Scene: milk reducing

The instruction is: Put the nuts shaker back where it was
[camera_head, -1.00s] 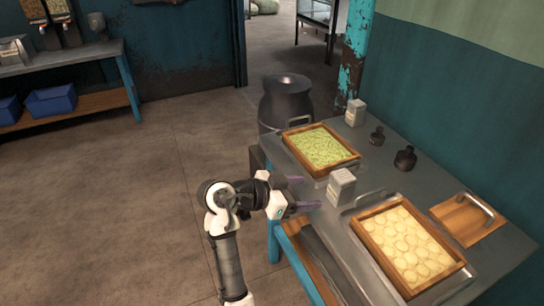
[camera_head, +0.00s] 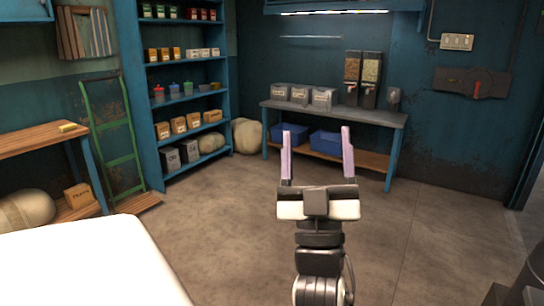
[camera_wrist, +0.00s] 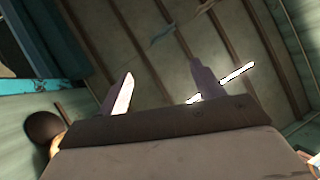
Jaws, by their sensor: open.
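My gripper (camera_head: 317,142) is raised in the middle of the head view, its two pale purple fingers upright and wide apart. It holds nothing. In the wrist view the open gripper (camera_wrist: 163,70) also has nothing between its fingers, with only the ceiling beyond. I cannot pick out the nuts shaker in either view now. The table with the framed trays and whitish boxes is out of the head view.
A grey table (camera_head: 375,115) with bins and two dispensers (camera_head: 361,80) stands at the back. A blue shelf unit (camera_head: 188,90) with small containers is left of it. A green hand truck (camera_head: 112,130) leans at the left. The floor (camera_head: 400,225) is clear.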

